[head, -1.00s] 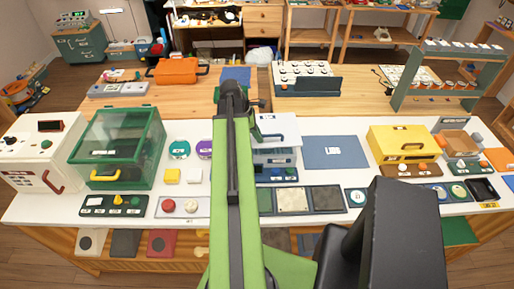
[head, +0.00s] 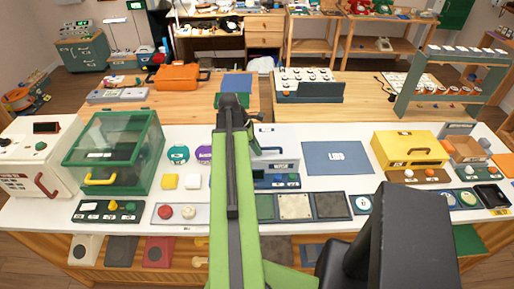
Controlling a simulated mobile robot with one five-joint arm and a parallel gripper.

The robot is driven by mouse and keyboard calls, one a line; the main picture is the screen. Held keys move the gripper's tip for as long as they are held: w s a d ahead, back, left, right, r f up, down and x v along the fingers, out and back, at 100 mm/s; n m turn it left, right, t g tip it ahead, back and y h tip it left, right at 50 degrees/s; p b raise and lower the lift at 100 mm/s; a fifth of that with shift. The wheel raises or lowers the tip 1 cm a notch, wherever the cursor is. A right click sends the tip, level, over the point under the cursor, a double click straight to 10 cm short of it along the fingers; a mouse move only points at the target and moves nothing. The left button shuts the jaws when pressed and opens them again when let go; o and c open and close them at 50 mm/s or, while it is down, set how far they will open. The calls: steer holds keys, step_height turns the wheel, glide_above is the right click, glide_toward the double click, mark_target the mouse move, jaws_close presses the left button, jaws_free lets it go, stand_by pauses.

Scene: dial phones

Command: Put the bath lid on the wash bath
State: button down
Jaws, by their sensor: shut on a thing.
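The wash bath (head: 277,181) is a blue box on the white worktop, just right of my green arm, which hides its left part. The pale bath lid (head: 275,141), with a dark bar on it, shows at the bath's back beside my arm. I cannot tell whether it touches the bath. My gripper (head: 254,124) is mostly hidden behind the end of my arm, over the lid's left side. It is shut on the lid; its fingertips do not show.
A flat blue mat marked LIDS (head: 338,158) lies bare to the right. A yellow box (head: 408,151) stands farther right. A green clear-walled case (head: 115,150) and a white machine (head: 37,160) stand left. Several dark-framed pads (head: 296,206) lie in front.

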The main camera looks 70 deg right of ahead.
steer(key=shift+f, duration=0.35)
steer(key=c, duration=1.5)
jaws_free()
steer(key=shift+o, duration=0.2)
steer(key=shift+r, duration=0.2)
steer(key=shift+r, duration=0.25)
steer(key=p+v, duration=1.2)
steer(key=shift+r, duration=0.25)
steer(key=shift+a, duration=0.1)
